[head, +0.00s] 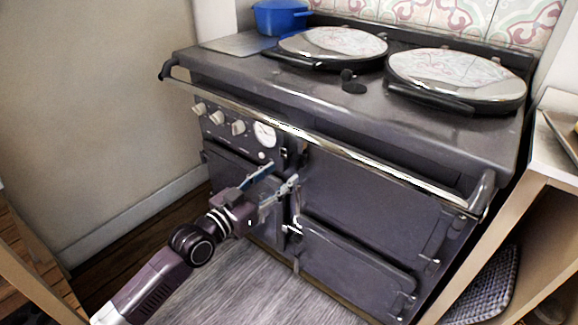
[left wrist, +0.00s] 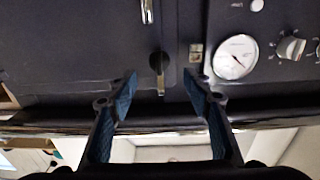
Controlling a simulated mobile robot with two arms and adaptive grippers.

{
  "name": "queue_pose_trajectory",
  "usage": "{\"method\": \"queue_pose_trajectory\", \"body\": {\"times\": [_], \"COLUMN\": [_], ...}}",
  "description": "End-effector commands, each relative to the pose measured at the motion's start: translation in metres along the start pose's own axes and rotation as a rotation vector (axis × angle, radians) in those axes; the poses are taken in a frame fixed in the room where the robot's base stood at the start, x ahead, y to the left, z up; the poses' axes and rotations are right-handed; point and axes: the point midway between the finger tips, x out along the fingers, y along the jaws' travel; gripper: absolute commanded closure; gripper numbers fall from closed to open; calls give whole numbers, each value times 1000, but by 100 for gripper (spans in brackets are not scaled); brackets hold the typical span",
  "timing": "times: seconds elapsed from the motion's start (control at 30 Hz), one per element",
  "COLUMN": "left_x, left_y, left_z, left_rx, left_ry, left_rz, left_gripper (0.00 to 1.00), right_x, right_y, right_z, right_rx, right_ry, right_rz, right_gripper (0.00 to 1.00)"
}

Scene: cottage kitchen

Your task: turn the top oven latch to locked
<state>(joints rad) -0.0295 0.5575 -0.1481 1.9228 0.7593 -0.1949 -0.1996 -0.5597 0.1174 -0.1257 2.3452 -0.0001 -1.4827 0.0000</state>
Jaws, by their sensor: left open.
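The stove (head: 370,205) is a dark range cooker with several front doors. In the left wrist view, a latch (left wrist: 158,66) with a dark round knob and a short pale metal tip sits on its front, the tip pointing towards the rail side of the picture. I take it for the top oven latch; I cannot make it out clearly in the head view. My left gripper (head: 274,180) is open and empty in front of the stove. In the left wrist view its blue-padded fingers (left wrist: 160,88) stand on both sides of the latch tip, seemingly without touching. My right gripper is not in view.
A metal rail (head: 330,151) runs along the stove's front edge above the doors. A blue pot (head: 281,18) stands on top. A wooden shelf unit (head: 520,215) is close on the right.

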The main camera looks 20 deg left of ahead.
Motion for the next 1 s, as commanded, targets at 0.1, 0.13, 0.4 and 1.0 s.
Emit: {"method": "queue_pose_trajectory", "body": {"times": [0.1,0.13,0.4,1.0], "left_x": [15,20,58,72], "left_y": [-1,0,0,0], "left_z": [-1,-1,1,1], "left_rx": [-2,-3,-2,-1], "left_ry": [4,3,0,-2], "left_rz": [-2,-1,-1,-1], "left_gripper": [54,54,54,68], "right_x": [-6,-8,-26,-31], "right_y": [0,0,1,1], "right_z": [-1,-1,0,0], "right_rx": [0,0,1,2], "right_ry": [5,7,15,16], "right_rz": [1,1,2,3], "right_gripper": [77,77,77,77]}}
